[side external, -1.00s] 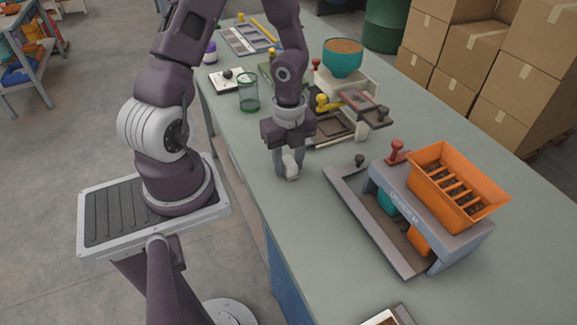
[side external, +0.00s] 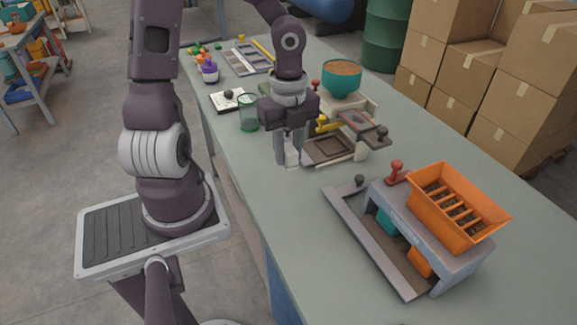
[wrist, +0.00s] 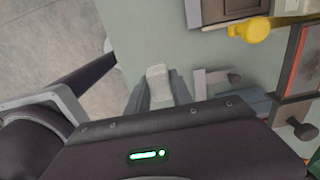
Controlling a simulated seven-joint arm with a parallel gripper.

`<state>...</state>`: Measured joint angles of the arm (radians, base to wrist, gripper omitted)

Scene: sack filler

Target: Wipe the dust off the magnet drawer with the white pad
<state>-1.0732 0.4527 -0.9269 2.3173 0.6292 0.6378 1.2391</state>
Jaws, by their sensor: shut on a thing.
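My gripper (side external: 290,156) is shut on the white pad (side external: 292,154), a small pale block pointing down between the fingers. The pad also shows in the wrist view (wrist: 158,80). It is over the bench, left of the cream machine; I cannot tell if it touches the bench. A flat brown-framed drawer (side external: 362,128) with a dark knob sticks out of that machine, and seems to be the magnet drawer. The pad is apart from it. The drawer also shows at the right of the wrist view (wrist: 300,60), with a reddish face.
A brown recessed plate (side external: 330,149) and yellow knob (side external: 325,124) lie between pad and drawer. A teal bowl (side external: 341,80) tops the machine. A green cup (side external: 248,113) stands behind left. The grey stand with orange hopper (side external: 455,205) is at front right.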

